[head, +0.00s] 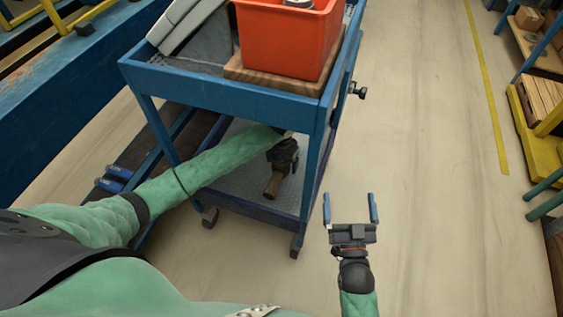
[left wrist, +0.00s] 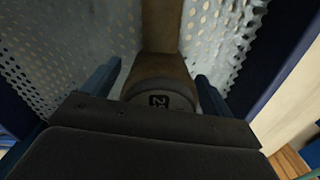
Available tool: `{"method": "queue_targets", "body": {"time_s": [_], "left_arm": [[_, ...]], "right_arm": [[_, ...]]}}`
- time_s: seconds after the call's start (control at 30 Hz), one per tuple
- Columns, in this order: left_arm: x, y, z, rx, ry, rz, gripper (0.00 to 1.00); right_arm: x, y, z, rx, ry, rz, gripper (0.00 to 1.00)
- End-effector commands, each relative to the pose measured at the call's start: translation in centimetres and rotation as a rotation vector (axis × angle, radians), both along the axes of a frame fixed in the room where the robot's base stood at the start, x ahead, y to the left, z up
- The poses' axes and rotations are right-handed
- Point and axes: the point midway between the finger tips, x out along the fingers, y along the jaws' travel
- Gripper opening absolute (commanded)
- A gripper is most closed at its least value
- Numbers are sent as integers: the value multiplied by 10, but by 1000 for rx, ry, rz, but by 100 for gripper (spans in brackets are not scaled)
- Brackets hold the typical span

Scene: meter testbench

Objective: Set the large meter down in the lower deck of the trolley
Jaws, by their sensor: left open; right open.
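The blue trolley (head: 225,92) has a lower deck (head: 235,187) of pale perforated metal, which also fills much of the left wrist view (left wrist: 60,50). The large meter (head: 272,186) is partly hidden; its brown end shows on the lower deck below my left gripper (head: 281,165). In the left wrist view the brown meter (left wrist: 160,78), with a grey dial face and dark label, lies between the two open fingers (left wrist: 157,72). Whether the fingers touch it is unclear. My right gripper (head: 350,200) is open and empty above the floor, right of the trolley.
An orange bin (head: 285,38) stands on a wooden board on the trolley's top deck. My left arm passes under the top deck beside a front leg (head: 158,130). A blue bench (head: 60,75) is at left. The floor (head: 430,150) right of the trolley is clear.

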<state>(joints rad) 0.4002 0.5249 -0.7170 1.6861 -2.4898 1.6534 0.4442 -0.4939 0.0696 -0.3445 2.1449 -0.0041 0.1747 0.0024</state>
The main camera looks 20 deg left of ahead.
Motion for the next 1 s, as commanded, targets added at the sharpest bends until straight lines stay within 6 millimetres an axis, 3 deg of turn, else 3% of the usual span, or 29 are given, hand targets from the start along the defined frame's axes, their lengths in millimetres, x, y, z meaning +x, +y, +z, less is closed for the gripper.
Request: {"method": "queue_targets", "body": {"time_s": [0.27, 0.4, 0.6, 0.8, 1.0], "left_arm": [[1, 0, 13, 0, -3, 0, 86], [1, 1, 34, 0, -3, -1, 86], [1, 1, 68, 0, -3, -1, 86], [1, 0, 99, 0, -3, -1, 86], [0, 0, 117, 0, 0, 0, 86]], "right_arm": [[1, 1, -9, -8, 36, 4, 100], [-5, 2, -49, -34, 148, 11, 100], [-10, 3, -87, -60, 261, 19, 100], [-18, 3, -119, -83, 361, 27, 100], [-24, 3, -138, -96, 419, 32, 100]]}}
